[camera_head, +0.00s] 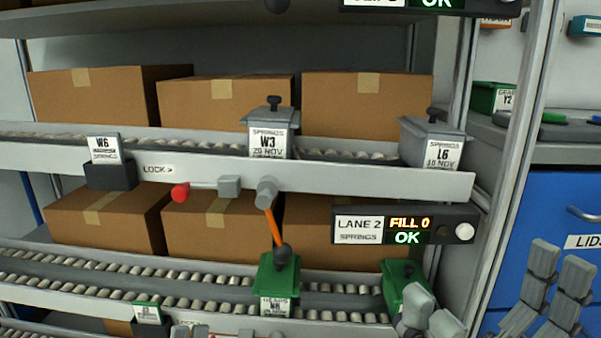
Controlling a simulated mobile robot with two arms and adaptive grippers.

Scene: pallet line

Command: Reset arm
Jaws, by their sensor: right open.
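My right gripper (490,282) is at the lower right, with its grey fingers spread wide apart. Nothing is between them. One side of it overlaps the front of a green bin (400,279) at the right end of the lower lane. The other side is in front of the blue cabinet.
Grey bins W3 (268,134) and L6 (431,143) sit on the upper roller lane. Another green bin (278,283) sits below the orange lever (274,228). The lane 2 display (404,229) reads "FILL 0 OK". A metal post and blue cabinet (560,205) are at the right.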

